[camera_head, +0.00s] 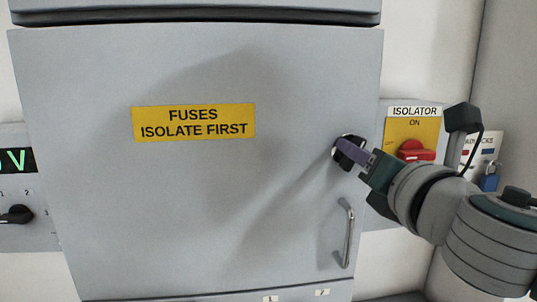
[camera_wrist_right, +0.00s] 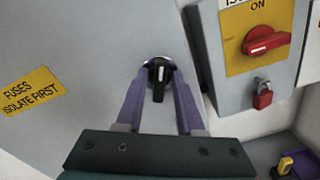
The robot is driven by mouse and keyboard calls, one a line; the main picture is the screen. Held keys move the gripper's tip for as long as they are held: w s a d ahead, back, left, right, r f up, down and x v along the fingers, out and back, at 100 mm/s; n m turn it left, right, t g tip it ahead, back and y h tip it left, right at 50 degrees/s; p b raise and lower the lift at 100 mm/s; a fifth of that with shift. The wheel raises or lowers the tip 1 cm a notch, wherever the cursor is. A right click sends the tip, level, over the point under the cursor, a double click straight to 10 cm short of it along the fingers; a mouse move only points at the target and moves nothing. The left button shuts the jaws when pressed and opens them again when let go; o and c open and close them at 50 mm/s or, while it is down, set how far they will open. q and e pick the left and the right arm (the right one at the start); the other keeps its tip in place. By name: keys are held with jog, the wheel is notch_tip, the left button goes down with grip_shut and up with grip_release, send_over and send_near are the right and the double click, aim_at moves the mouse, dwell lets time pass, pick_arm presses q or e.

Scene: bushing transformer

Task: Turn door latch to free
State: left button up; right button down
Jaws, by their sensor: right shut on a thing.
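The door latch (camera_wrist_right: 158,76) is a round black knob with a white pointer line, on the right side of a grey cabinet door (camera_head: 90,200). In the right wrist view its pointer is roughly in line with my fingers. My right gripper (camera_wrist_right: 160,98) has its two purple fingers on either side of the latch, shut on it. In the head view my right gripper (camera_head: 352,150) covers much of the latch (camera_head: 340,140). My left gripper is not in view.
A metal door handle (camera_head: 347,234) is below the latch. A red isolator switch (camera_head: 415,150) on a yellow plate marked ON is to the right, with a red padlock (camera_wrist_right: 263,96) below it. A black knob (camera_head: 17,215) is at far left.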

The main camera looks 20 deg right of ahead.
jog(key=m+b, duration=0.1)
jog(key=m, duration=0.5)
jog(key=shift+d+f+m, duration=0.1)
jog(key=shift+f+m, duration=0.05)
jog(key=shift+m, duration=0.15)
jog(key=m+b, duration=0.1)
jog(key=m, duration=0.3)
jog(key=shift+d+f+m, duration=0.1)
jog(key=shift+m, duration=0.9)
jog(key=c, duration=0.8)
grip_release()
jog(key=shift+s, duration=0.1)
